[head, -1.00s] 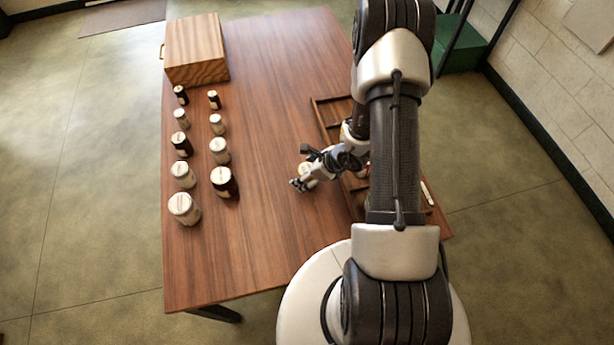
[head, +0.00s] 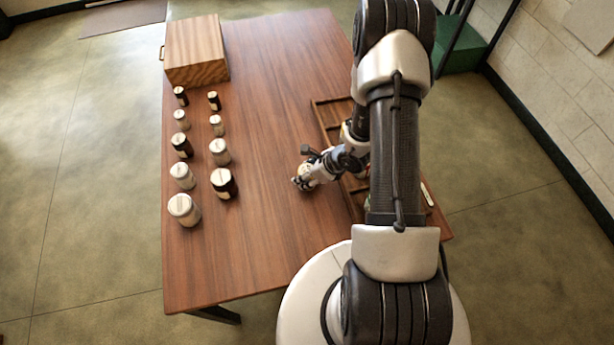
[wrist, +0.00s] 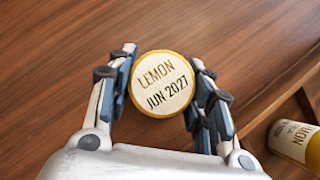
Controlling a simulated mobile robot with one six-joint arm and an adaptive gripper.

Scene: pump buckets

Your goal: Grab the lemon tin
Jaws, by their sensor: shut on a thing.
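The lemon tin (wrist: 160,83) shows from above in the wrist view, with a round cream lid, a yellow rim and the words "LEMON JUN 2027". My gripper (wrist: 162,90) is shut on it, with one finger against its left side and one against its right. In the head view my gripper (head: 301,182) is low over the table, right of the rows of jars. There the tin is mostly hidden by my gripper. I cannot tell whether the tin touches the table.
Two rows of cream and black jars (head: 183,209) stand on the left of the wooden table (head: 255,240). A wooden box (head: 195,48) is at the far left. A wooden tray (head: 322,115) is at the right, partly behind my arm. Another yellow-and-cream tin (wrist: 294,141) lies at lower right.

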